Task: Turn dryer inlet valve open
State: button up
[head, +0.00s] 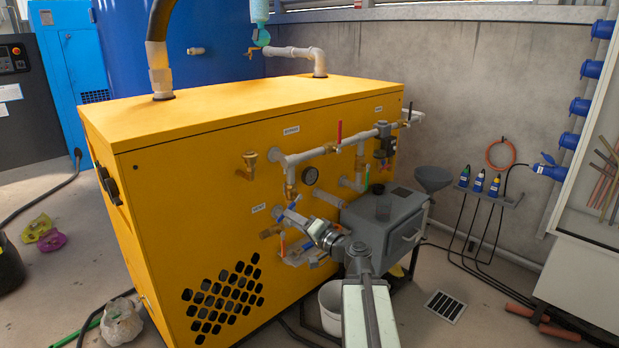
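The yellow dryer cabinet (190,200) carries grey pipework with several valves on its front. A red lever (339,131) stands upright on the upper pipe. A blue lever (294,206) is tilted at the lower left pipe, and another red lever (282,244) hangs downward beside a brass valve body (270,232). The small white labels are too small to read surely, so I cannot tell which valve is the dryer inlet. My gripper (287,222) is at the lower left valves, close to the blue lever. Its fingers blend with the pipework; contact and opening are unclear.
A grey box (388,228) with a dark cup stands just right of my wrist. A white bucket (331,308) is below it. A pressure gauge (310,176) and a brass tap (249,160) are close by. Cables and a floor drain (445,306) lie to the right.

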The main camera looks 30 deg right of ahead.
jog(key=x, duration=0.7)
jog(key=shift+w+r, duration=0.1)
jog(key=shift+w, duration=0.3)
grip_shut()
dwell(1.1)
